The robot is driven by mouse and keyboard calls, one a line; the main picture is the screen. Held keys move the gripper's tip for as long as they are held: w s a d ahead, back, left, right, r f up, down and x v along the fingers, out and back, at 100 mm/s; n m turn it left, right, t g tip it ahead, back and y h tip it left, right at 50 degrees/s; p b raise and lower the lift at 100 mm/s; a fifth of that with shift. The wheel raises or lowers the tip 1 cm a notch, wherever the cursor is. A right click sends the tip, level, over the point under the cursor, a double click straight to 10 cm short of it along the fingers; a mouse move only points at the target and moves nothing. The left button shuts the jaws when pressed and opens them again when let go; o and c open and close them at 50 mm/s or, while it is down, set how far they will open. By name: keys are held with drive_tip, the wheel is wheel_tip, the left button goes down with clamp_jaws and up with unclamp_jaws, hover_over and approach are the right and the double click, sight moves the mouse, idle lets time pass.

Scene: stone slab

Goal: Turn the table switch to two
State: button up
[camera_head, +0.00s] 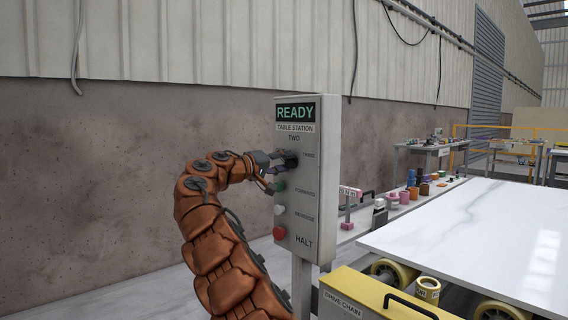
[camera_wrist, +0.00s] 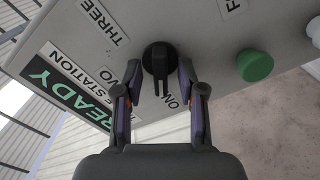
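The table switch is a black rotary knob (camera_wrist: 158,58) on the grey control box (camera_head: 325,185). In the wrist view its bar points down the picture, towards a partly covered label that reads "ON". The "TWO" label (camera_wrist: 107,76) is left of the knob, partly hidden by a finger, and "THREE" (camera_wrist: 98,24) is upper left. My gripper (camera_wrist: 159,68) is open, with one finger on each side of the knob and visible gaps between. In the head view my gripper (camera_head: 275,160) reaches the box from the left and partly covers the knob (camera_head: 291,159).
Below the knob are a green button (camera_head: 280,186), a white button (camera_head: 279,210) and a red button (camera_head: 279,233). The green one also shows in the wrist view (camera_wrist: 255,65). A white marble slab (camera_head: 480,230) and a yellow drive-chain box (camera_head: 375,298) stand to the right.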

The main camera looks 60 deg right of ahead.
drive_tip(key=shift+d, duration=0.1)
drive_tip(key=shift+c, duration=0.4)
clamp_jaws()
drive_tip(key=shift+f, duration=0.15)
drive_tip(key=shift+f+m+b, duration=0.15)
drive_tip(key=shift+m+b, duration=0.8)
drive_tip(key=shift+m, duration=0.05)
drive_tip(key=shift+m+b, duration=0.95)
drive_tip(key=shift+m, duration=0.25)
drive_tip(key=m+b, duration=0.2)
drive_tip(key=m, duration=0.2)
drive_tip(key=shift+s+r+m, duration=0.1)
drive_tip(key=shift+r+m, duration=0.05)
drive_tip(key=shift+m, duration=0.65)
drive_tip(key=shift+s+r+m, duration=0.1)
drive_tip(key=shift+m, duration=0.7)
